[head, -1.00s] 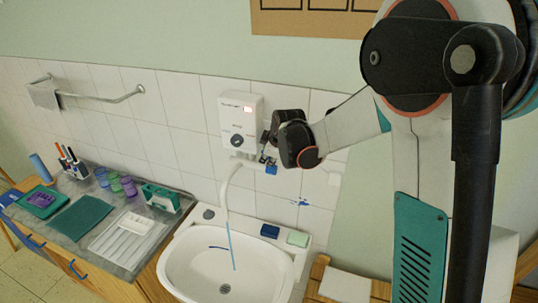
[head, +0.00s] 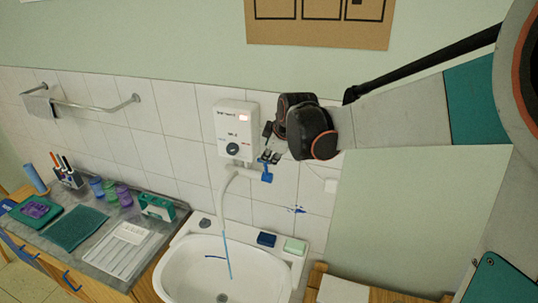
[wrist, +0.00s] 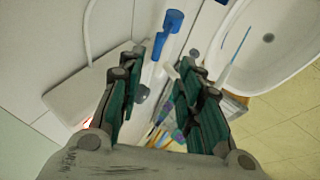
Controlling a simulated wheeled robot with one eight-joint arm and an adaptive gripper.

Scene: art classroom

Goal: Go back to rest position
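My gripper (head: 268,156) is at the wall in the head view, just right of the white water heater (head: 237,130). Its fingers are apart and nothing is between them in the wrist view (wrist: 168,68). The blue tap handle (head: 267,175) is just below the fingertips in the head view; it also shows past the fingertips in the wrist view (wrist: 173,22). Whether a finger touches it I cannot tell. A thin blue stream (head: 228,256) runs from the spout (head: 221,195) into the white sink (head: 180,268).
The counter left of the sink holds a ribbed white tray (head: 112,252), a green cloth (head: 75,229), cups (head: 124,196) and a green-and-white box (head: 157,206). A blue sponge (head: 266,239) and a pale green one (head: 295,246) lie on the sink's rim. A towel rail (head: 100,108) is at left.

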